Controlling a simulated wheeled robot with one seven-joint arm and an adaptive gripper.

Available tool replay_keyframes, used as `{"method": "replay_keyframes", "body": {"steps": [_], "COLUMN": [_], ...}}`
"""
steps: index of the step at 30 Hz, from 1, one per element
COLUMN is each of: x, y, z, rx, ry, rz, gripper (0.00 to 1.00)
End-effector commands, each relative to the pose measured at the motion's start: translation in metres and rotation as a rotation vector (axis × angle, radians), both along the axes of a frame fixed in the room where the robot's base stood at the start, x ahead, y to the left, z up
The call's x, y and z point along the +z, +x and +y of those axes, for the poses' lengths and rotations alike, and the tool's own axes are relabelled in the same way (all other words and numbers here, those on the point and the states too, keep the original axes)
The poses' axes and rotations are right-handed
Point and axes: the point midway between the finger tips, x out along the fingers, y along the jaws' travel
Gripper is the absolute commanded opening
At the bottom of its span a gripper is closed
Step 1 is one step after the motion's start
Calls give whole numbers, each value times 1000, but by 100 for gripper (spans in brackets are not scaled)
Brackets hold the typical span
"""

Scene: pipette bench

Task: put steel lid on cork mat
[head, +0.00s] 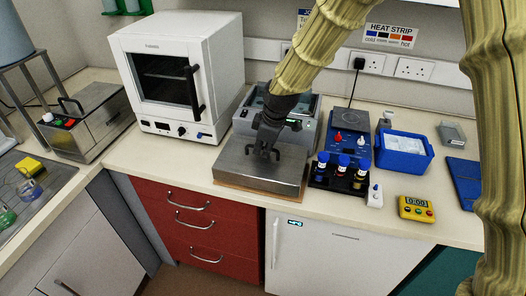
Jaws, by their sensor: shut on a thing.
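The steel lid (240,172) is a flat, square, brushed-metal plate in front of the open water bath (312,108). My gripper (263,153) comes down from above and is shut on the lid's dark handle, near the middle of the plate. The cork mat (236,187) lies under the lid, and only a thin brown edge of it shows along the front. The lid looks level and lined up over the mat. I cannot tell whether it rests on the mat or sits just above it.
A white oven (188,118) stands left. A black rack (325,184) with blue-capped vials is close at the lid's right. The bench front edge is near.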

Motion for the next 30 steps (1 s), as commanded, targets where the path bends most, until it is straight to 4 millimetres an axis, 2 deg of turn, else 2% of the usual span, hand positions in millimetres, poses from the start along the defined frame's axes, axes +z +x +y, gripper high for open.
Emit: {"method": "replay_keyframes", "body": {"steps": [5, 16, 17, 20, 30], "x": [-18, -22, -23, -22, -21], "y": [0, 0, 0, 0, 0], "z": [0, 1, 0, 0, 0], "rx": [1, 1, 1, 1, 1], "ry": [-1, 0, 0, 0, 0], "rz": [1, 0, 0, 0, 0], "gripper": [0, 0, 11, 29, 31]}}
